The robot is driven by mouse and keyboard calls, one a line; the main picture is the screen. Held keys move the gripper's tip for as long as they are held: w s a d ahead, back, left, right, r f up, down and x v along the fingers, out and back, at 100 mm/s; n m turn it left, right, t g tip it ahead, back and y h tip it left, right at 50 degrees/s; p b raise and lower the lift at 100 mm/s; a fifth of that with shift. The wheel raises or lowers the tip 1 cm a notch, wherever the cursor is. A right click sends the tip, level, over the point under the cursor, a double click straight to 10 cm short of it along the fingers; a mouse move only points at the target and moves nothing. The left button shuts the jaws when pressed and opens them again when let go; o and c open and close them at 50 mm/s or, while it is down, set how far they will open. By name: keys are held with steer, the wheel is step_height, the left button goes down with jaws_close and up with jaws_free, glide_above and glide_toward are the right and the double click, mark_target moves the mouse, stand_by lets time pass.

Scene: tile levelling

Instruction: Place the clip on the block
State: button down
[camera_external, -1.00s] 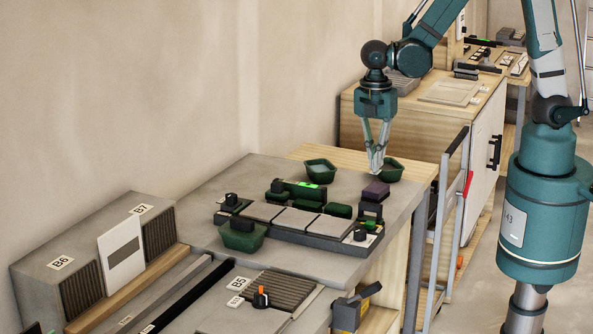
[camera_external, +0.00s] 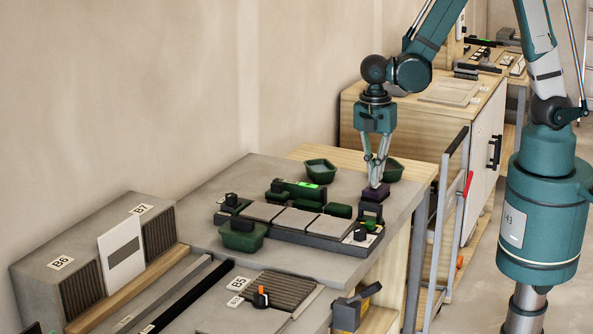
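A small dark purple block (camera_external: 376,196) sits at the right end of the tile setup on the grey bench. My gripper (camera_external: 376,184) points straight down with its fingertips at the top of this block. The fingers are close together, but I cannot tell whether they grip the block or only touch it. A dark bracket-like piece (camera_external: 370,212) stands just in front of the purple block; it may be the clip, but it is too small to be sure. A row of grey tiles (camera_external: 297,221) lies to the left on a dark base.
Green bins stand at the back (camera_external: 320,172), behind the gripper (camera_external: 393,171) and at the front left (camera_external: 243,237). A green level-like tool (camera_external: 303,189) lies behind the tiles. A black knob (camera_external: 360,234) stands near the bench's (camera_external: 345,268) right edge.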

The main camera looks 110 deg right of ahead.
steer(key=shift+f, duration=0.3)
steer(key=c, duration=2.7)
jaws_free()
steer(key=shift+r, duration=0.25)
steer(key=shift+d+r+p, duration=0.1)
steer(key=shift+r+p, duration=0.4)
steer(key=shift+r, duration=5.45)
steer(key=shift+w, duration=0.1)
steer(key=shift+r, duration=0.1)
